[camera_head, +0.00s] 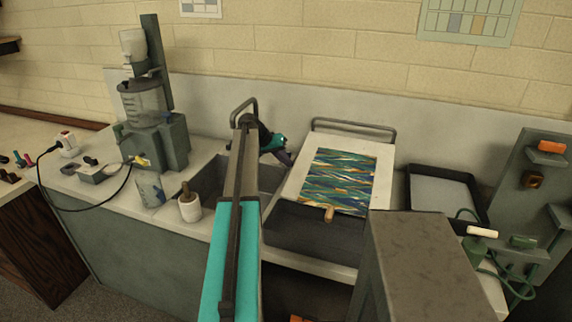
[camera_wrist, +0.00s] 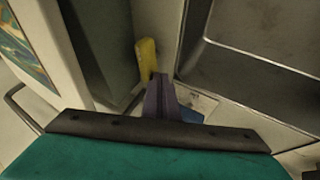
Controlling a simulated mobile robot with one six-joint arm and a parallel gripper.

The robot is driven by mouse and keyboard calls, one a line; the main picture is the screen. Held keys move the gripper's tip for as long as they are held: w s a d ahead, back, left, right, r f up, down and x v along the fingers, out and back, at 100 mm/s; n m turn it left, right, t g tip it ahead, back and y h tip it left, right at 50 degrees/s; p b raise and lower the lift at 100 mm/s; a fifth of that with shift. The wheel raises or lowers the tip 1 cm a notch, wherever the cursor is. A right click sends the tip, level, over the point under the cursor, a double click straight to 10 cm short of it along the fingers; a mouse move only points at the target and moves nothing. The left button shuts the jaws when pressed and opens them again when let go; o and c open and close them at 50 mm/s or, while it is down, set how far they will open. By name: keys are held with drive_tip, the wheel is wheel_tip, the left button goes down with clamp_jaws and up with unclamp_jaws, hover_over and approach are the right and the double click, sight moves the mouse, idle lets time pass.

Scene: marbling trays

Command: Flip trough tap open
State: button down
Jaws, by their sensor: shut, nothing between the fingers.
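A yellow lever (camera_wrist: 147,60), which looks like the trough tap's handle, stands just beyond my fingers in the wrist view. My gripper (camera_wrist: 160,76) is shut and empty, its tip close beside the lever's lower end. I cannot tell whether they touch. In the head view my gripper (camera_head: 287,158) hangs over the back right of the sink trough (camera_head: 208,178), left of the marbling tray. The lever is not made out there. A curved dark pipe (camera_head: 244,101) rises behind my arm, its lower part hidden; I cannot tell if it belongs to the tap.
The marbling tray (camera_head: 292,196) with a patterned sheet (camera_head: 343,182) stands close right of my gripper, a rail (camera_head: 353,124) behind it. A blender-like machine (camera_head: 155,135) and white pot (camera_head: 190,208) stand left. A metal basin (camera_wrist: 255,75) fills the wrist view's right.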

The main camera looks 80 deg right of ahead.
drive_tip(key=shift+w+r, duration=0.1)
idle(0.7)
drive_tip(key=b+v, duration=0.1)
drive_tip(key=v, duration=0.6)
drive_tip(key=shift+b, duration=0.4)
drive_tip(key=shift+w+r, duration=0.1)
